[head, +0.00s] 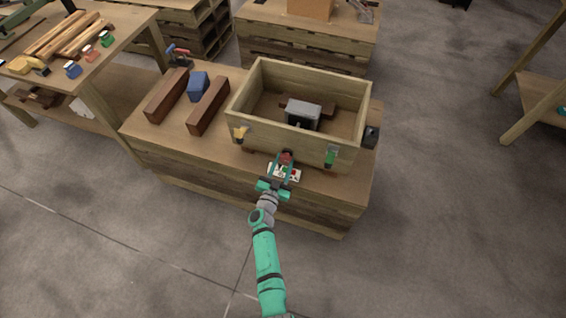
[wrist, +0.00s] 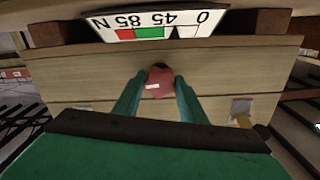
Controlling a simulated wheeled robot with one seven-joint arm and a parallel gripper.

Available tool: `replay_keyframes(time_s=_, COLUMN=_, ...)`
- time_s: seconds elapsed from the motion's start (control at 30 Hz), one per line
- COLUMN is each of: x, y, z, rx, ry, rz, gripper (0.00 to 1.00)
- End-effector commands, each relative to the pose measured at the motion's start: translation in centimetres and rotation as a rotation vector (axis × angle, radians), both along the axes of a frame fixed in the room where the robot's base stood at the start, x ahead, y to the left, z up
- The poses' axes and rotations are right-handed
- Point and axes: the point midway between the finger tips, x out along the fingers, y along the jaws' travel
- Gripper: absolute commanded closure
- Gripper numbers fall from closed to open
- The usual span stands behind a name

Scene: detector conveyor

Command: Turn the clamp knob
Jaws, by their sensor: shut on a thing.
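The clamp knob (wrist: 158,84) is small and red with a white mark, on the front of a wooden box. In the head view the knob (head: 286,158) shows at the box's lower front edge. My green gripper (wrist: 159,92) is shut on the knob, with one finger at each side. In the head view my gripper (head: 281,170) reaches the box front from below. A force scale (wrist: 150,28) with red, green and white bands reads upside down, marked 0, 45, 85 and N. A dark pointer shows near its green and white bands.
The open wooden box (head: 245,100) holds a grey block (head: 302,114) and stands on a bench (head: 180,150). Two dark red beams (head: 208,106) and a blue block (head: 198,86) lie left of it. A green latch (head: 331,157) and a yellow one (head: 240,133) flank the knob.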

Motion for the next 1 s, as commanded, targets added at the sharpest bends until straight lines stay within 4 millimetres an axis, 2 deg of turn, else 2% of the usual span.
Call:
replay_keyframes(time_s=0.43, x=-0.12, y=0.41, z=-0.08, rx=0.233, ry=-0.075, rz=0.005, gripper=0.85)
replay_keyframes(time_s=1.0, x=-0.15, y=0.44, z=-0.17, rx=0.276, ry=-0.088, rz=0.006, gripper=0.85)
